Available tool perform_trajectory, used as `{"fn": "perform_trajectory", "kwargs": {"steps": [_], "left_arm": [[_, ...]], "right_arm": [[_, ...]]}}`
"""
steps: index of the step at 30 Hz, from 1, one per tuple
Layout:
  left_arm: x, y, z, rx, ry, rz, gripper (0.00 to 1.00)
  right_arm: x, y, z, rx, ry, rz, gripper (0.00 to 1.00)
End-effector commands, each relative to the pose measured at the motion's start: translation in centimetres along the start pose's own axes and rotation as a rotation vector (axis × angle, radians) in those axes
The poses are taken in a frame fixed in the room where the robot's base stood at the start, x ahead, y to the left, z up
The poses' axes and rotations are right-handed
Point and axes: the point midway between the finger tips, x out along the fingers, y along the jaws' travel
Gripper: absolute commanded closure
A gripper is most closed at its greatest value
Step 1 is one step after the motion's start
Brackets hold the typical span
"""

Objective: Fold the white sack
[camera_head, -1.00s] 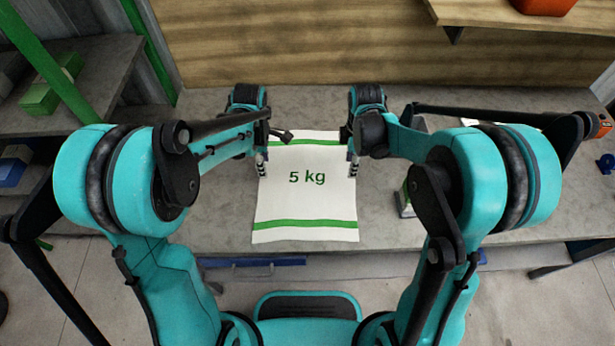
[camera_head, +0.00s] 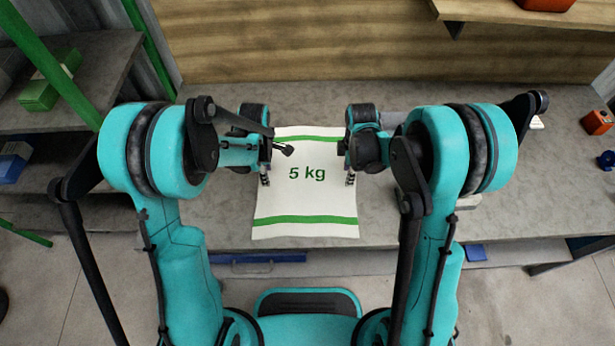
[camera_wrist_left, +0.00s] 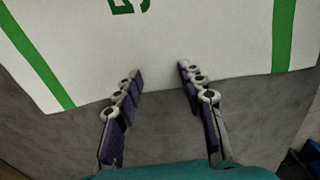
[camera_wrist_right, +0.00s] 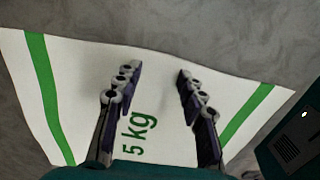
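The white sack (camera_head: 306,196) lies flat on the grey table, with "5 kg" printed in its middle and a green stripe near its far and near ends. My left gripper (camera_head: 266,180) is at the sack's left edge. In the left wrist view its fingers (camera_wrist_left: 160,85) are apart, with the tips over the sack's edge and nothing between them. My right gripper (camera_head: 350,180) is at the sack's right edge. In the right wrist view its fingers (camera_wrist_right: 155,75) are apart and empty above the sack (camera_wrist_right: 85,85). Whether either touches the sack I cannot tell.
The grey table (camera_head: 225,215) is bare left of the sack. An orange box (camera_head: 597,122) and a blue object (camera_head: 607,160) stand at the far right. A wooden panel (camera_head: 330,50) rises behind. A shelf with a green box (camera_head: 50,88) is at the left.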

Motion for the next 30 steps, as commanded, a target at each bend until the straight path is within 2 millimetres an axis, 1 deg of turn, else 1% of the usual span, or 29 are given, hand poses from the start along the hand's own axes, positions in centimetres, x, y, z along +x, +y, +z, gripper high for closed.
{"fn": "perform_trajectory", "kwargs": {"steps": [1, 6, 8, 9, 30], "left_arm": [[0.04, -0.02, 0.0, 0.0, 0.0, 0.0, 0.68], [0.08, -0.02, 0.0, 0.0, 0.0, 0.0, 0.91], [0.16, -0.03, 0.0, 0.0, 0.0, 0.0, 0.99], [0.22, -0.03, 0.0, 0.0, 0.0, 0.0, 1.0], [0.27, -0.04, -0.1, -0.001, 0.002, 0.0, 1.0]], "right_arm": [[0.04, 0.0, 0.0, 0.0, 0.0, 0.001, 0.68], [0.08, 0.0, 0.0, 0.0, 0.0, 0.001, 0.91], [0.16, 0.0, 0.0, 0.0, 0.0, 0.001, 0.99], [0.22, 0.0, 0.01, 0.0, 0.0, 0.001, 1.0], [0.28, 0.0, 0.09, 0.001, -0.002, 0.001, 1.0]]}}
